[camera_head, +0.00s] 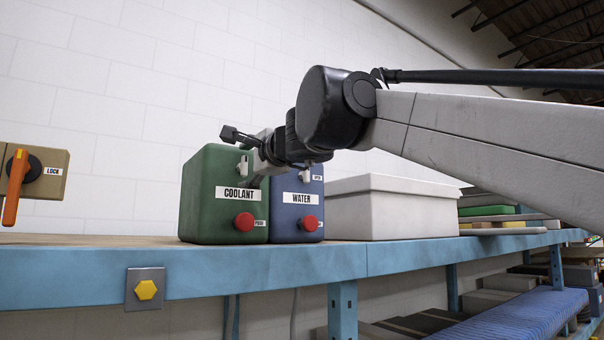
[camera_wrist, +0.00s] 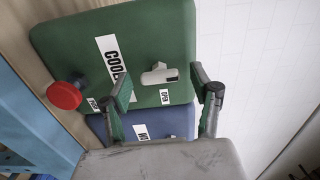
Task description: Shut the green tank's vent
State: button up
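The green tank (camera_head: 198,200), labelled COOLANT, stands on the blue-edged shelf, left of the blue WATER tank (camera_head: 284,225). In the wrist view the green tank (camera_wrist: 65,50) fills the upper middle. Its vent lever (camera_wrist: 160,75) is a light grey handle beside an OPEN label. My gripper (camera_head: 252,148) is at the green tank's front in the head view, hiding most of the lever there. In the wrist view my gripper (camera_wrist: 161,82) has its two fingers spread, with the lever in the gap between the tips. I cannot see contact.
A red knob (camera_head: 244,221) is low on the green tank, another (camera_head: 308,223) on the blue one. A pale box (camera_head: 390,208) stands right of the tanks. An orange-handled LOCK box (camera_head: 30,175) is at far left. The shelf (camera_head: 120,240) between is clear.

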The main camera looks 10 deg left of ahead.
jog(key=v, duration=1.2)
dwell(0.6)
